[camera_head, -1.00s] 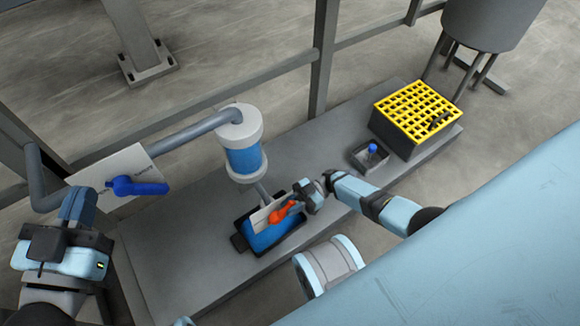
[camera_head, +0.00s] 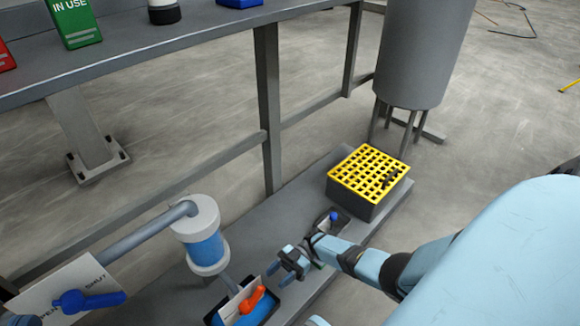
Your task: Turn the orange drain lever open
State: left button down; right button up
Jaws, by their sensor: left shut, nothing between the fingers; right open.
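The orange drain lever (camera_head: 252,299) sits on a small white plate (camera_head: 231,307) below the blue-and-white filter cylinder (camera_head: 207,248). Its handle slants up and to the right in the head view. My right gripper (camera_head: 280,265) is open and empty, just above and right of the lever, apart from it. The plate's lettering is not readable. Only a sliver of my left gripper (camera_head: 20,320) shows at the bottom left edge, shut, below the blue lever (camera_head: 88,301).
A white plate marked OPEN and SHUT (camera_head: 62,285) carries the blue lever. A blue-filled tray (camera_head: 262,314) lies under the drain. A small bin with a blue knob (camera_head: 333,218) and a yellow-topped crate (camera_head: 370,172) stand to the right. A shelf (camera_head: 180,45) crosses above.

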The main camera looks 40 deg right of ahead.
jog(key=d, duration=0.6)
jog(key=shift+w+d, duration=0.25)
